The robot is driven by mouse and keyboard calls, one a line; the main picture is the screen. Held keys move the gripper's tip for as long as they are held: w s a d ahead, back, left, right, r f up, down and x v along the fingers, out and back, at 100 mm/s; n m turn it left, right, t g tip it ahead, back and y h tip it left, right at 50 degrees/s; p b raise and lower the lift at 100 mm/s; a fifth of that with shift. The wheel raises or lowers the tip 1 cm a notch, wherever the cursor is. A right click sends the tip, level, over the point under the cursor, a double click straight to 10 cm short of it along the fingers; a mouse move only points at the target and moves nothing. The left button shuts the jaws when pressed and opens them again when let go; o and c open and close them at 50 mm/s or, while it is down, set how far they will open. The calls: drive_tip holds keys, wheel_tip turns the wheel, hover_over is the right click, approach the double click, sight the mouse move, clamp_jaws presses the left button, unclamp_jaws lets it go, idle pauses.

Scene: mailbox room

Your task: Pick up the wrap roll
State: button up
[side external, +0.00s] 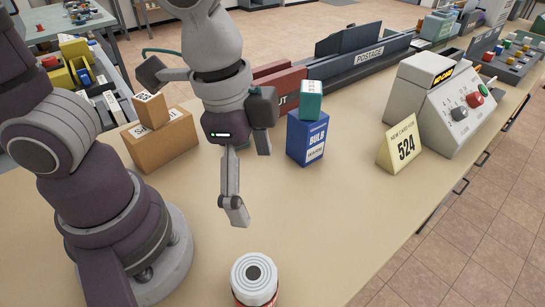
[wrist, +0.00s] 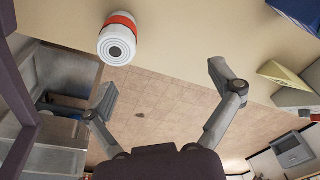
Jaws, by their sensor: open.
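The likely wrap roll (side external: 254,276) is a white cylinder with a red band and a dark round centre on its ringed end. It stands on the beige table near the bottom edge of the side view, its lower part cut off by the frame. In the wrist view the roll (wrist: 118,38) shows at the upper left, beyond the left finger and outside the gap between the fingers. My gripper (side external: 247,182) is open and empty, its fingers spread wide in the wrist view (wrist: 163,86). It is apart from the roll, farther back over the table.
A blue bulb box (side external: 307,138) with a teal box (side external: 311,100) on top stands right of my gripper. Cardboard boxes (side external: 162,140) stand to the left. Table around the roll is clear.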

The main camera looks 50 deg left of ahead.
sight(257, 285)
drive_tip(key=s+d+f+m, duration=0.2)
drive_tip(key=s+d+f+m+g, duration=0.1)
drive_tip(key=s+d+f+m, duration=0.1)
drive_tip(key=shift+s+d+m+g+y, duration=0.15)
drive_tip(key=shift+d+m+g+y, duration=0.15)
drive_tip(key=shift+d+y, duration=0.1)
drive_tip(key=f, duration=0.9)
drive_tip(key=shift+w+f, duration=0.2)
drive_tip(key=shift+w, duration=0.05)
drive_tip(key=c, duration=1.1)
drive_tip(key=shift+o, duration=0.2)
drive_tip(key=shift+r, duration=0.1)
